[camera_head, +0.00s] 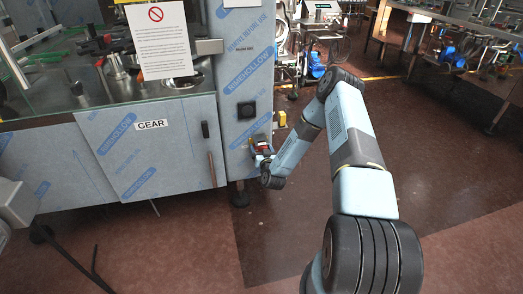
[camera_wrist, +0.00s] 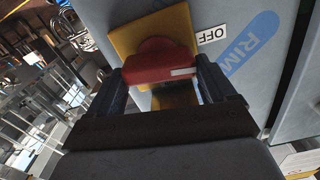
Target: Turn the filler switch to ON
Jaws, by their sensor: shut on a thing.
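The filler switch is a red rotary handle (camera_wrist: 160,62) on a yellow plate (camera_wrist: 182,24), seen in the wrist view. A white label reading OFF (camera_wrist: 212,35) sits to the right of the plate. The white mark on the handle points right, toward the label's side. My gripper (camera_wrist: 168,82) has its two fingers on either side of the handle, shut on it. In the head view my gripper (camera_head: 262,158) is at the lower right side of the film-wrapped machine (camera_head: 247,60), and the switch there is mostly hidden. No ON label is visible.
A black square fitting (camera_head: 246,110) is on the machine panel above my gripper. The GEAR door (camera_head: 150,160) with its dark handle is to the left. Open floor (camera_head: 330,225) lies to the right, with benches (camera_head: 470,40) farther back.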

